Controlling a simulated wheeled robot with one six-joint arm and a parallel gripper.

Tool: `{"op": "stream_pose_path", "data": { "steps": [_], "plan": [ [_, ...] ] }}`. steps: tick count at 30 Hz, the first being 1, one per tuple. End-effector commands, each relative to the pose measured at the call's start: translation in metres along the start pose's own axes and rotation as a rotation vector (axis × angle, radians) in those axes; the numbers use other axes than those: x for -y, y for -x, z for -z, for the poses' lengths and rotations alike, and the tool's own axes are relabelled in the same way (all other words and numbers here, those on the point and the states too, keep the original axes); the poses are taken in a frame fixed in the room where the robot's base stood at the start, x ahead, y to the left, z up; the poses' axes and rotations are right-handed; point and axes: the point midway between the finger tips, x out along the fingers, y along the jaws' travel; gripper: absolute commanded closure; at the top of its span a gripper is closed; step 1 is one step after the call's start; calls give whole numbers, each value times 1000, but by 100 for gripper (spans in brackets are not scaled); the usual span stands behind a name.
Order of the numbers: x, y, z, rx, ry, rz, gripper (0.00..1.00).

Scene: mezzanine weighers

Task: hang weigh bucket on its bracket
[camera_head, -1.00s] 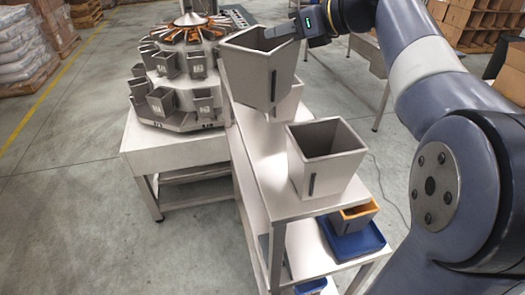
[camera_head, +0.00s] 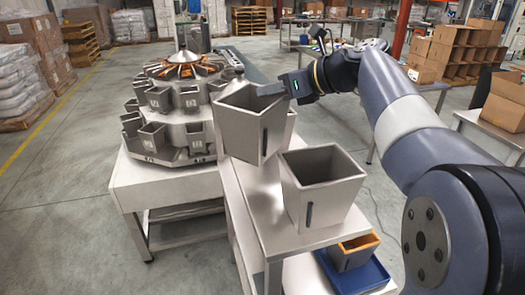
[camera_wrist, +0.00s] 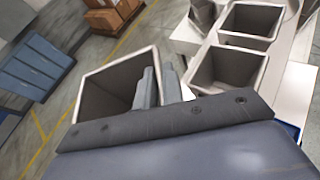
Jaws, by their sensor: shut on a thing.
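My gripper (camera_head: 272,89) is shut on the rim of a grey, square, open-topped weigh bucket (camera_head: 245,128). The bucket hangs slightly tilted, in front of the weigher's right side in the head view. In the wrist view my fingers (camera_wrist: 156,88) grip the right wall of this bucket (camera_wrist: 100,90), which looks empty. The multi-head weigher (camera_head: 190,125) stands at left, with rings of grey buckets around its body. I cannot pick out the free bracket; the held bucket may hide part of that side.
A similar bucket (camera_head: 320,195) stands on the near end of the steel shelf unit (camera_head: 262,205). An orange-rimmed bin (camera_head: 354,255) sits in a blue tray (camera_head: 365,280) below.

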Motion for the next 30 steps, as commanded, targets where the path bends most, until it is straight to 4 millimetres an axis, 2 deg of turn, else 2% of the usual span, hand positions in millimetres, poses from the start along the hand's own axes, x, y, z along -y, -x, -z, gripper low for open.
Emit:
{"op": "stream_pose_path", "data": {
  "steps": [3,8,13,21,30],
  "plan": [
    [1,-7,17,1,-2,-1,100],
    [2,-12,29,2,0,-1,100],
    [4,-22,53,1,-4,-1,100],
    [6,-28,68,2,0,-1,100],
    [6,-29,69,2,0,0,100]
  ]
}}
